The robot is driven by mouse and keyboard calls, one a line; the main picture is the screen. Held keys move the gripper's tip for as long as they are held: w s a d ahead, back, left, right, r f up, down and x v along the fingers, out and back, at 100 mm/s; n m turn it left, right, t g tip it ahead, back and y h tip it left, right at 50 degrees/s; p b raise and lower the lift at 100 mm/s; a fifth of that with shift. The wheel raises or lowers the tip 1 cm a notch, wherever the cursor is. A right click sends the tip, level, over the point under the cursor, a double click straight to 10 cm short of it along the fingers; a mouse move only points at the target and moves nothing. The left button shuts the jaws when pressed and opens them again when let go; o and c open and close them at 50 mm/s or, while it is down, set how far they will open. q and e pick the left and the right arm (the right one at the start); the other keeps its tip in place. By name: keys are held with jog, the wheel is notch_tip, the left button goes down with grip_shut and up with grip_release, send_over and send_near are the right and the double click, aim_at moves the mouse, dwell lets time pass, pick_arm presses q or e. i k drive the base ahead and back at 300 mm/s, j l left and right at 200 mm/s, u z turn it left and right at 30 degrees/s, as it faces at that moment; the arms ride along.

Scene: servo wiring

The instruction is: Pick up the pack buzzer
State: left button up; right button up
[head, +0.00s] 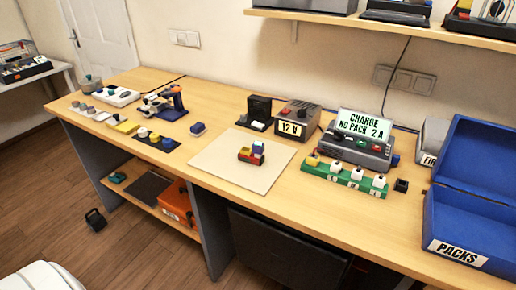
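No label marks any thing as the pack buzzer, so I cannot tell which one it is. A small black block (401,186) stands on the bench beside the right end of the green strip. A small dark blue block (198,128) lies left of the pale mat. A small red, yellow and blue assembly (251,153) stands on the pale mat (225,168). Neither of my grippers is in view.
A charger with a lit screen (364,124) stands behind the green strip (318,171) with its white-topped parts. The bench's front middle is clear.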

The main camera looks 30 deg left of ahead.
aim_at(257, 147)
jog(key=j+u, duration=0.1)
jog(key=u, duration=0.6)
